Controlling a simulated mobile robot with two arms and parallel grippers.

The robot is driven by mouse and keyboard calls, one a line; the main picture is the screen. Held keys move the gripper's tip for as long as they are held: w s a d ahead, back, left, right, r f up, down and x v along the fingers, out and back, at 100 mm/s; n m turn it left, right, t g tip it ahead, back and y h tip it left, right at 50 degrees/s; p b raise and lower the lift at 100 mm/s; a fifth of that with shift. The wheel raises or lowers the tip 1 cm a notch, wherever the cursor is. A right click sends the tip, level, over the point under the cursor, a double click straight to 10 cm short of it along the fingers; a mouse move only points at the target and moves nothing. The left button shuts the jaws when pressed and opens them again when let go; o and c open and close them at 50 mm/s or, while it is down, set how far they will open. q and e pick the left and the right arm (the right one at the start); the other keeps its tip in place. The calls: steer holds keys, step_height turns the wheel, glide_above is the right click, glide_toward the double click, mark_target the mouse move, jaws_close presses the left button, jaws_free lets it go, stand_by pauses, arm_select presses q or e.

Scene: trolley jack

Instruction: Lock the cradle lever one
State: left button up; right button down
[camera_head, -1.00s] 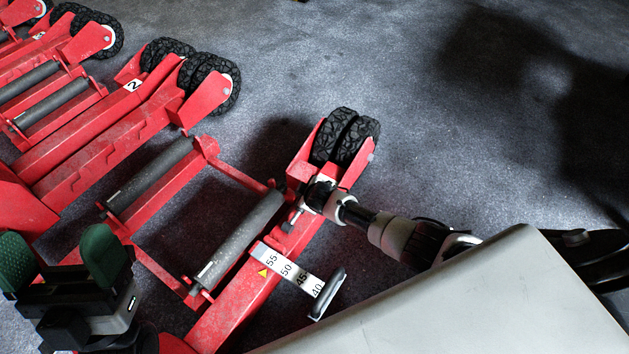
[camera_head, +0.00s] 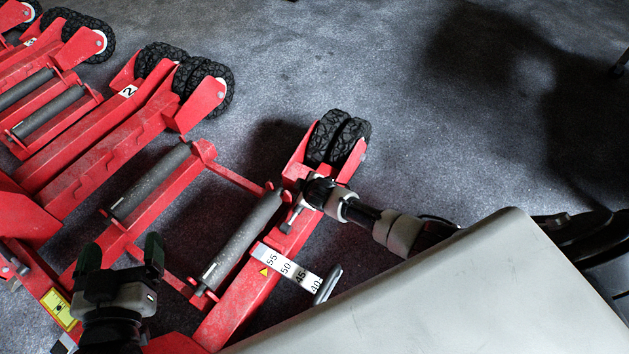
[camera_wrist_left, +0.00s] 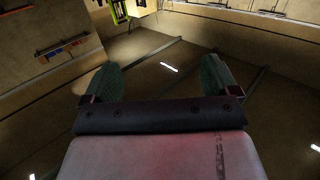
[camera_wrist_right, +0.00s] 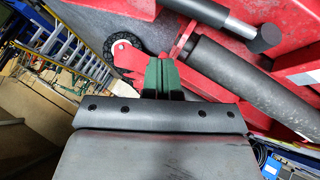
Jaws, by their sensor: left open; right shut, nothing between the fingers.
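The red jack cradle nearest me (camera_head: 245,297) has two grey rollers, a black wheel pair and a sliding scale plate marked 55 to 40 with a grey handle (camera_head: 327,284). A short metal lever (camera_head: 291,218) stands on the beam just below my right gripper (camera_head: 314,192). In the right wrist view a metal rod with a black end (camera_wrist_right: 236,20) lies above and right of the shut, empty green fingers (camera_wrist_right: 163,76). I cannot tell whether they touch anything. My left gripper (camera_head: 122,257) is open and empty over the cradle's left side; the left wrist view shows its spread fingers (camera_wrist_left: 158,78).
Other red jack beams, one labelled 2 (camera_head: 129,90), fill the upper left. A yellow label (camera_head: 60,308) sits on a red part at lower left. A pale smooth panel (camera_head: 450,290) covers the lower right. The grey floor (camera_head: 400,80) is clear at upper right.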

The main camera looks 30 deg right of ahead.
arm_select(q)
steer(key=s+a+f+g+y+p, duration=0.2)
steer(key=s+a+f+g+p, duration=0.1)
steer(key=s+f+g, duration=0.4)
steer(key=f+g, duration=0.1)
steer(key=g, duration=0.1)
steer(key=shift+s+a+f+g+y, duration=0.3)
steer(key=shift+f+y, duration=0.05)
steer(key=shift+y, duration=0.05)
arm_select(e)
steer(key=s+d+r, duration=0.1)
steer(key=s+r, duration=0.2)
steer(key=r, duration=0.2)
steer(key=shift+d, duration=0.15)
